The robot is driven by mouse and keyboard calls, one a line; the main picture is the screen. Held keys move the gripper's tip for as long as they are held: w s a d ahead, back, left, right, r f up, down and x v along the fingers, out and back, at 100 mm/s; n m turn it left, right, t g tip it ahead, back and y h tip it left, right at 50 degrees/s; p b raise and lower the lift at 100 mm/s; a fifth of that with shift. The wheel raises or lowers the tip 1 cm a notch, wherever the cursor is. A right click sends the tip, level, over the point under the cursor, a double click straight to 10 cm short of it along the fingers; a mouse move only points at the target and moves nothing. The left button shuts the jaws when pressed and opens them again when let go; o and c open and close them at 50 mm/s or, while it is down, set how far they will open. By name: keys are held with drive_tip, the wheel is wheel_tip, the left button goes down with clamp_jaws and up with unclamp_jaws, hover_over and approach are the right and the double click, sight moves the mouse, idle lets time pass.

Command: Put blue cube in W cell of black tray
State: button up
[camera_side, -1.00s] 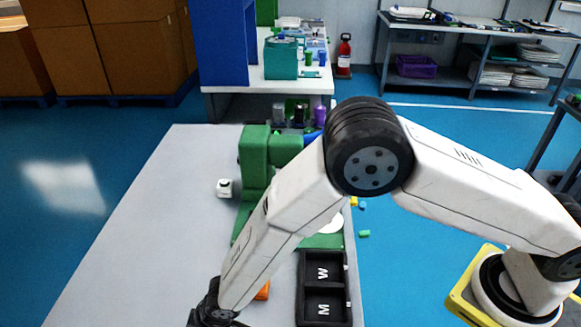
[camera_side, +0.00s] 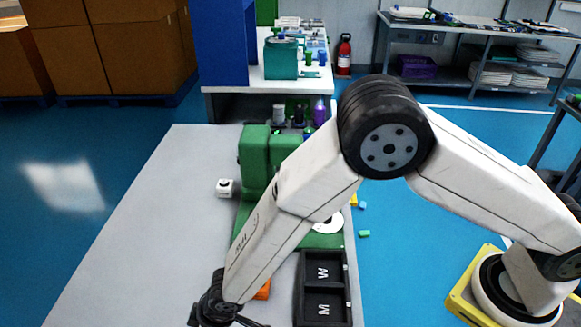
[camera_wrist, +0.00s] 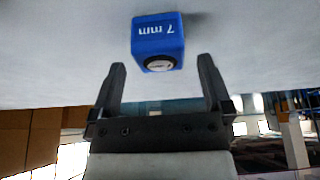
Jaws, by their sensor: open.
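The blue cube (camera_wrist: 157,40), marked "7 mm", lies on the grey table top in the wrist view, ahead of my gripper's fingertips and between their lines. It does not show in the side view. My gripper (camera_wrist: 160,70) is open and empty, with a gap between its fingers and the cube. In the side view my gripper (camera_side: 228,318) is low at the bottom edge, partly cut off.
An orange block (camera_side: 263,291) lies between my gripper and the tray. The left of the grey table (camera_side: 140,230) is clear.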

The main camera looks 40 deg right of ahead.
drive_tip(key=v, duration=0.9)
drive_tip(key=shift+r, duration=0.25)
drive_tip(key=shift+d, duration=0.15)
drive_tip(key=w+d+r+m+h, duration=0.1)
drive_tip(key=w+d+r+m, duration=0.15)
drive_tip(key=d, duration=0.75)
drive_tip(key=s+d+r+m, duration=0.2)
drive_tip(key=d, duration=0.6)
drive_tip(key=s+d+r+m+h, duration=0.1)
drive_tip(key=s+d+r+m, duration=0.1)
drive_tip(key=d, duration=0.6)
drive_tip(key=s+d+r+m+h, duration=0.1)
drive_tip(key=s+d, duration=0.3)
drive_tip(key=d, duration=0.5)
drive_tip(key=shift+s+r+m+g, duration=0.25)
drive_tip(key=shift+r+m, duration=0.2)
drive_tip(key=shift+m, duration=0.3)
drive_tip(key=shift+w+a, duration=0.15)
